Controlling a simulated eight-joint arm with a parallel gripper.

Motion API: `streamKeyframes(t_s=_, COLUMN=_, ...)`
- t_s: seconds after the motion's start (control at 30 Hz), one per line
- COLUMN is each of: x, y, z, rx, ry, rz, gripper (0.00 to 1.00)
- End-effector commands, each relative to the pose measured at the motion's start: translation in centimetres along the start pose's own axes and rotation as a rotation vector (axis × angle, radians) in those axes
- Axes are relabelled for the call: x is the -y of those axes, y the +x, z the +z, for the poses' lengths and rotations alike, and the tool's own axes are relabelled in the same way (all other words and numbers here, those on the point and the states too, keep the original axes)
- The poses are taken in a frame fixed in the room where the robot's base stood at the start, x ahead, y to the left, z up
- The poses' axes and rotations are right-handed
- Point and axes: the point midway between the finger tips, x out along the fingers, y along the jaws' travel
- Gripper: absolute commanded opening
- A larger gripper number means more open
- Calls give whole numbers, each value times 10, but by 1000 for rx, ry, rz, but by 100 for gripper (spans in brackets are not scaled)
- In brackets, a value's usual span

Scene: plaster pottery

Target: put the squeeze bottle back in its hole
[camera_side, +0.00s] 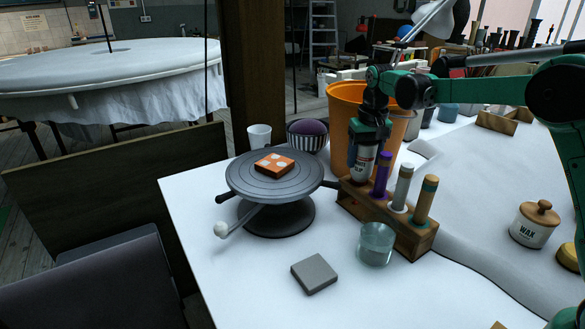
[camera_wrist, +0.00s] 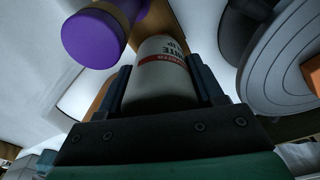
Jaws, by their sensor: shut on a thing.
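The squeeze bottle (camera_side: 362,164) is whitish with a dark and red label. My gripper (camera_side: 367,138) is shut on it from above. The bottle is roughly upright at the far left end of the wooden rack (camera_side: 408,240). Its lower end meets the rack's top in the side view; I cannot tell whether it is inside the hole or just over it. In the wrist view the bottle (camera_wrist: 160,85) lies between both fingers (camera_wrist: 160,92), its label partly readable. The rack (camera_wrist: 172,28) shows behind it, and the hole is hidden.
A purple-topped bottle (camera_side: 382,175), a grey-topped one (camera_side: 402,186) and a brown-and-teal one (camera_side: 425,200) stand in the rack. A banding wheel (camera_side: 240,183) with an orange tile (camera_side: 274,163) is left. An orange bucket (camera_side: 345,105) stands behind; a glass (camera_side: 376,244) is in front.

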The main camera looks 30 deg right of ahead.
Motion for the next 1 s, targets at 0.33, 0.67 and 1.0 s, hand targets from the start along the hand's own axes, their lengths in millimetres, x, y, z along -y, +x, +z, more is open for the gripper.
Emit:
streamKeyframes(t_s=0.33, x=0, y=0, z=0, rx=0, ry=0, rz=0, gripper=46)
streamKeyframes(t_s=0.67, x=0, y=5, z=0, rx=0, ry=0, rz=0, gripper=46)
streamKeyframes(t_s=1.0, x=0, y=10, z=1, rx=0, ry=0, rz=0, gripper=46)
